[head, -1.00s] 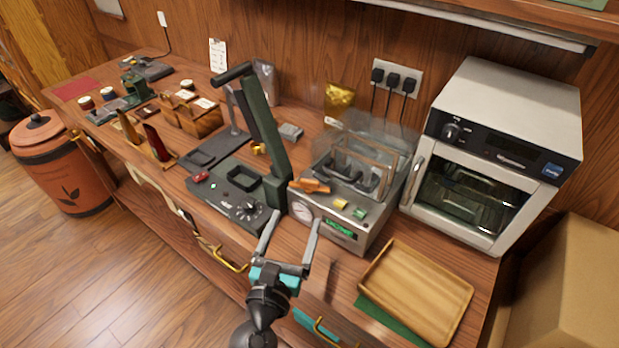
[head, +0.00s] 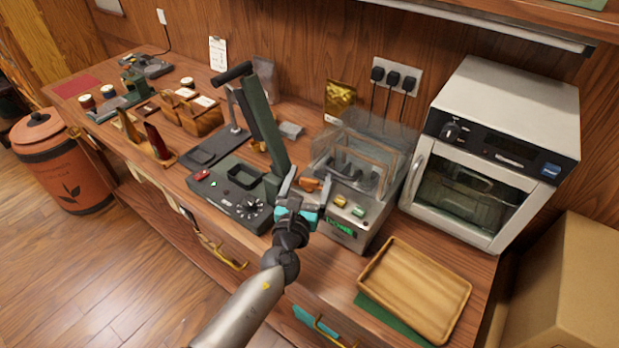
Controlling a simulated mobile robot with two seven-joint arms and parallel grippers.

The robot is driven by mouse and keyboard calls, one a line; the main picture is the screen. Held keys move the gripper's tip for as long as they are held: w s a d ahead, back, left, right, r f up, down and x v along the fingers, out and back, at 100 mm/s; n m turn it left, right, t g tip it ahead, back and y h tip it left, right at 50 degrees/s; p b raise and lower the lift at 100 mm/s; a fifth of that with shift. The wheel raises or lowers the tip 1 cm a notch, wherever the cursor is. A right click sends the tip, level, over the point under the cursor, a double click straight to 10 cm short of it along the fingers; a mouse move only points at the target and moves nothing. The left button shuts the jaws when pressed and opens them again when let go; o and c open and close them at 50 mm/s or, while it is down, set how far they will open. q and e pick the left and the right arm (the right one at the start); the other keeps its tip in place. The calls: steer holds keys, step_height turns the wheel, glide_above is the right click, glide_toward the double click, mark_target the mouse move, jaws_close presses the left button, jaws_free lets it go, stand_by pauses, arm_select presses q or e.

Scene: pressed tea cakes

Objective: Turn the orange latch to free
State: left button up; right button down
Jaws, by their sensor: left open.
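The orange latch (head: 309,184) sits at the front left of the grey vacuum machine (head: 374,212), below its clear lid (head: 372,140). My left gripper (head: 307,181) is open, with its two fingers reaching toward the machine on either side of the latch in the picture. I cannot tell whether a finger touches it. The gripper hides the machine's front left corner and its round gauge. My right gripper is out of view.
A dark green press (head: 262,130) with a tall lever stands close to the left of the gripper. A white oven (head: 495,160) is to the right. A wooden tray (head: 415,283) lies at the front right on a green mat (head: 393,318).

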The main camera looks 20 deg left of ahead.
arm_select(q)
steer(key=shift+c, duration=0.2)
jaws_close()
steer(key=shift+a+f+m+h+b, duration=0.1)
steer(key=shift+a+m+h+b, duration=0.05)
steer(key=shift+m+h+b, duration=1.1)
steer(key=m+h+b, duration=0.1)
steer(key=h+b, duration=0.1)
steer(key=h, duration=0.1)
steer(key=shift+g, duration=0.3)
steer(key=shift+m+g+h+b, duration=0.3)
steer(key=shift+m+h+b, duration=0.25)
steer(key=shift+h+b, duration=0.25)
steer(key=shift+o, duration=0.2)
jaws_free()
steer(key=shift+s, duration=0.1)
